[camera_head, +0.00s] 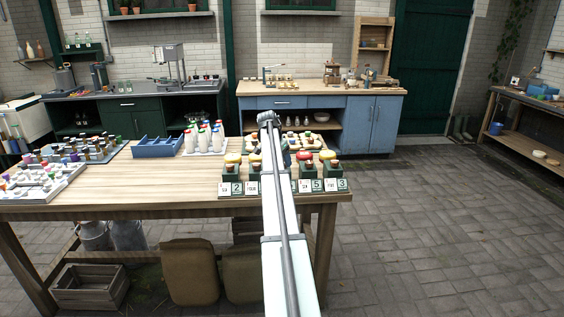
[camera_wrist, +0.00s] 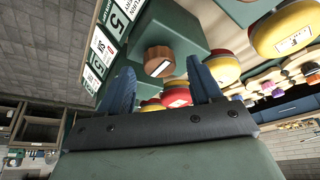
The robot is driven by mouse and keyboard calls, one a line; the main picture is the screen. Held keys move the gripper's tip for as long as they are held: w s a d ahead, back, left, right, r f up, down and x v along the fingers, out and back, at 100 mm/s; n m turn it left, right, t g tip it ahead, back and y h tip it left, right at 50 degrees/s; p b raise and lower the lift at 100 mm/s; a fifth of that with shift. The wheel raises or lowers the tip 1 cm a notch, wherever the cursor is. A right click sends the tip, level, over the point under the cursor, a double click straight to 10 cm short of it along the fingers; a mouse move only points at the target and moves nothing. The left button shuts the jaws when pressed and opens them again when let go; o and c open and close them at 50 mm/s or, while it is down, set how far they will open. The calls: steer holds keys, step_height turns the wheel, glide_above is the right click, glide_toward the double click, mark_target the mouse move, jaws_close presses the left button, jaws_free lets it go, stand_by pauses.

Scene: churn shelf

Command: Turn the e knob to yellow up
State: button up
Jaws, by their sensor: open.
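A row of dark green boxes with round red and yellow tops stands at the table's right end in the head view. My arm hides the middle of the row. In the wrist view my gripper (camera_wrist: 162,68) is open, its blue fingers either side of a wooden knob (camera_wrist: 157,53) on a green box (camera_wrist: 180,28). The knob has a white mark. I cannot tell whether the fingers touch it, or its letter.
White-bodied bottles (camera_head: 205,140) and a blue crate (camera_head: 157,148) stand left of the row on the wooden table (camera_head: 180,190). Trays of small coloured pieces (camera_head: 38,183) lie farther left. A blue cabinet (camera_head: 318,118) stands behind. The paved floor on the right is clear.

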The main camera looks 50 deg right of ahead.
steer(key=v, duration=1.2)
steer(key=shift+a+r, duration=0.15)
steer(key=shift+r, duration=0.1)
